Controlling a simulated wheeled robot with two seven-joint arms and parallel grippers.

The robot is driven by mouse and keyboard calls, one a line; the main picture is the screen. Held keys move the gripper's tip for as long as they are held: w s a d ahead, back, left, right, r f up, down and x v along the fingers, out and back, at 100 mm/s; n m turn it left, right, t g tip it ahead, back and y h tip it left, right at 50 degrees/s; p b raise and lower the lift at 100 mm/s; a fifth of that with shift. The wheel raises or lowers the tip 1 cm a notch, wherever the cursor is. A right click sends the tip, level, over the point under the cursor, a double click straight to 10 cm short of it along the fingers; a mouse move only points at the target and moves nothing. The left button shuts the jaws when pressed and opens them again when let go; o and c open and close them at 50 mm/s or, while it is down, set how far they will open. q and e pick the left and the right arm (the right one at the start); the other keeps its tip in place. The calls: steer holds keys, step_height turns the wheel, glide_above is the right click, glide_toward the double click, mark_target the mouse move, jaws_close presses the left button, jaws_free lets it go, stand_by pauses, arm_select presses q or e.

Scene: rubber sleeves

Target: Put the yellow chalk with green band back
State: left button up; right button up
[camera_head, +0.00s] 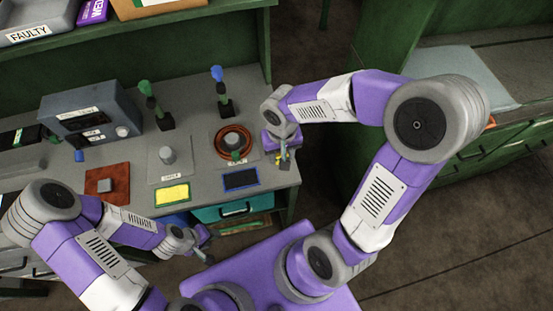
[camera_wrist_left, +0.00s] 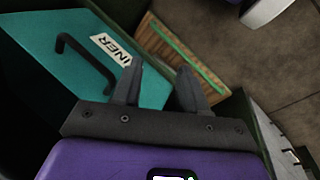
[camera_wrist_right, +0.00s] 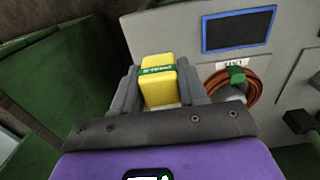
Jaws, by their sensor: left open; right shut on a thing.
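The yellow chalk with green band (camera_wrist_right: 158,92) is between the fingers of my right gripper (camera_wrist_right: 160,88), which is shut on it. The green band runs across the block and bears small lettering. In the head view my right gripper (camera_head: 281,150) is at the right edge of the bench, right of the coiled orange cord, and the chalk there is small and partly hidden. My left gripper (camera_wrist_left: 155,88) is open and empty, in front of the bench near the teal drawer; it also shows in the head view (camera_head: 204,240).
The grey bench (camera_head: 206,183) bears a dark blue framed pad (camera_head: 241,179), a yellow pad (camera_head: 173,194), a red-brown pad (camera_head: 97,177) and the orange cord (camera_head: 219,148). Posts with green and blue tops stand behind. The teal drawer (camera_wrist_left: 60,35) has a dark handle.

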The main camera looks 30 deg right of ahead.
step_height(320, 180, down, 3)
steer(key=shift+s+f+b, duration=0.1)
steer(key=shift+s+b, duration=0.05)
steer(key=shift+b, duration=0.25)
step_height(320, 180, down, 4)
steer(key=shift+f+b, duration=0.15)
steer(key=shift+b, duration=0.6)
steer(key=shift+f, duration=0.1)
steer(key=o, duration=1)
